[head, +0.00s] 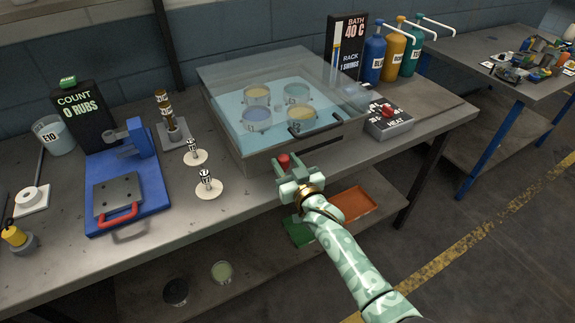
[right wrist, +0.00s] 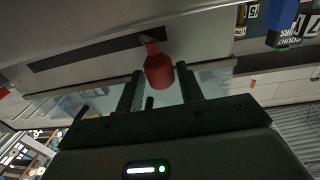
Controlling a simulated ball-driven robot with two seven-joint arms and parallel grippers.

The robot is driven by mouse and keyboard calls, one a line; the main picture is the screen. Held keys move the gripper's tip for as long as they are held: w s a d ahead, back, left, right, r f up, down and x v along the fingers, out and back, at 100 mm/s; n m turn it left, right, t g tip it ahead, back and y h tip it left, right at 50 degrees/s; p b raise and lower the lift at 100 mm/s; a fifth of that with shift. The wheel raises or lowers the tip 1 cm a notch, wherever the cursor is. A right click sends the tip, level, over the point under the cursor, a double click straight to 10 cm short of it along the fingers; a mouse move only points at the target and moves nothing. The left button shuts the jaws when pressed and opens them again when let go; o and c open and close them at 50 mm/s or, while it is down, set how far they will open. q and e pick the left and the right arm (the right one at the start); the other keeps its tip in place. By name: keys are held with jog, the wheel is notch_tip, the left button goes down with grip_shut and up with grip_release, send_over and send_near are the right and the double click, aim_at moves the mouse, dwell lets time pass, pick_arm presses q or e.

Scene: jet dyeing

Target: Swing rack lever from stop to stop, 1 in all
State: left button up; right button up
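The rack lever shows as a red knob (head: 284,161) at the front wall of the water bath (head: 262,160); its stem is mostly hidden. My right gripper (head: 293,173) is right at the knob, below and in front of it. In the right wrist view the red knob (right wrist: 158,70) stands between the tips of two spread dark fingers (right wrist: 160,88), with gaps showing on both sides. The right gripper is open and not closed on the knob. Several cups with coloured liquid (head: 257,94) sit in the bath under a clear lid. My left gripper is not in view.
A sign (head: 347,45) behind the bath reads BATH 40 C, with a RACK line below. A heat box (head: 388,122) stands right of the bath. Left are a blue rubbing device (head: 128,180) and two small labelled pieces (head: 208,185). Trays lie on the lower shelf.

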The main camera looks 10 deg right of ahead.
jog(key=p+v, duration=0.4)
jog(key=v, duration=1.2)
jog(key=shift+s+f, duration=0.1)
jog(key=shift+s, duration=0.05)
jog(key=s+d+f+g+h, duration=0.1)
jog(key=s+d+f+g, duration=0.3)
jog(key=f, duration=0.6)
jog(key=s+d+f+g+h, duration=0.1)
jog(key=s+f+g+h, duration=0.1)
jog(key=s+f, duration=0.55)
jog(key=s+d+f+g+h, duration=0.1)
jog(key=s+d+f+g, duration=0.2)
jog(key=f, duration=0.8)
jog(key=s+d+f+g, duration=0.2)
jog(key=s+f, duration=0.2)
jog(key=s, duration=0.6)
jog(key=s+d+f+g+h, duration=0.1)
jog(key=s+d+f+g, duration=0.1)
jog(key=s, duration=0.8)
jog(key=s+d+f+g, duration=0.2)
jog(key=s+f, duration=0.3)
jog(key=s, duration=0.5)
jog(key=shift+f+g+h+b, duration=0.4)
jog(key=shift+g, duration=0.2)
